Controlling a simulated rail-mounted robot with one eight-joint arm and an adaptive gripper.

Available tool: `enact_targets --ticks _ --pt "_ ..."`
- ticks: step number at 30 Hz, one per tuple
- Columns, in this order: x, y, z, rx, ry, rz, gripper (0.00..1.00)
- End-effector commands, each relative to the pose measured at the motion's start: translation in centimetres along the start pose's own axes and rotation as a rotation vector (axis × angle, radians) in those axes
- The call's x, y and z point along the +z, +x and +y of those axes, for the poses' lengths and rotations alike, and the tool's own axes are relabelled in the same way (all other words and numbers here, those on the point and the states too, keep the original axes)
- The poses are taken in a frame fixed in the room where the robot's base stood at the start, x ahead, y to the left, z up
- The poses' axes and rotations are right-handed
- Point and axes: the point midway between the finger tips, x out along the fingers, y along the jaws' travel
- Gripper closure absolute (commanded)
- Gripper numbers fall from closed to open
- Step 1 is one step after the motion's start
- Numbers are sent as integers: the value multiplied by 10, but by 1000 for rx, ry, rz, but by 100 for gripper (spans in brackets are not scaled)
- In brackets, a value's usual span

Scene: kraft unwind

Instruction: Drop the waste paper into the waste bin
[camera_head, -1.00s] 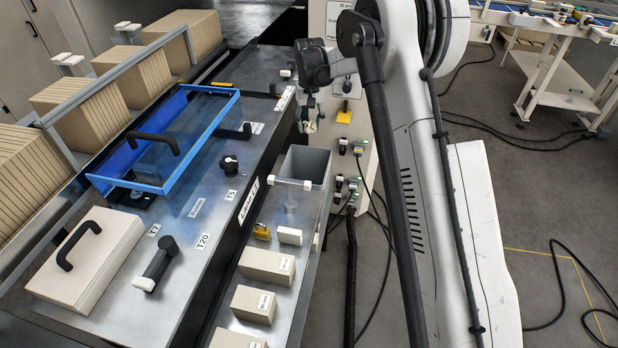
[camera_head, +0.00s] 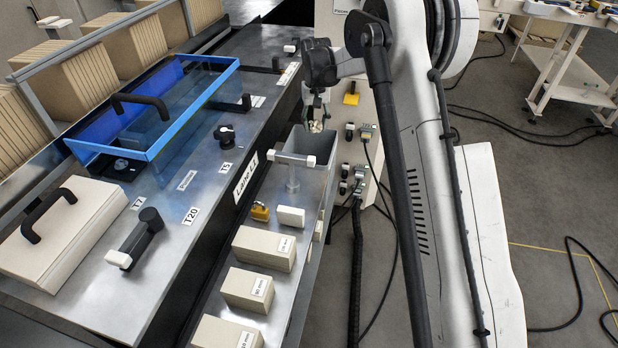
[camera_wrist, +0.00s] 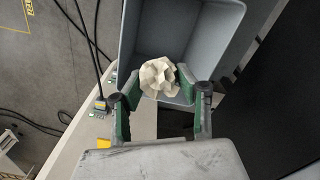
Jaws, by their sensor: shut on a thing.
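The waste paper (camera_wrist: 158,78) is a crumpled cream ball. My gripper (camera_wrist: 160,88) is shut on it, with a green-padded finger on each side. In the head view, my gripper (camera_head: 315,118) hangs at the far end of the bin, with the paper (camera_head: 316,126) small between the fingers. The waste bin (camera_head: 318,146) is a grey open-topped box at the end of the narrow bench. In the wrist view, the bin (camera_wrist: 215,12) lies beyond the paper, and its inside looks empty where it shows. The paper overlaps the bin's opening in that view; its exact height is unclear.
A T-shaped handle (camera_head: 292,162) stands just in front of the bin. A yellow padlock (camera_head: 260,211) and several beige boxes (camera_head: 264,248) sit on the same bench. A panel with connectors and cables (camera_head: 362,150) stands right behind the bin. A blue-framed cover (camera_head: 150,110) lies left.

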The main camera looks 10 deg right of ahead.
Motion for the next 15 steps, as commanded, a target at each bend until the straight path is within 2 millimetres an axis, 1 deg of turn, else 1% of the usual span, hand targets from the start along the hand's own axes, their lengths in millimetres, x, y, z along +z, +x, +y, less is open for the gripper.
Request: enact_targets --ticks 5,15 --pt "0 10 0 0 0 0 78" --pt "0 46 0 0 0 0 78"
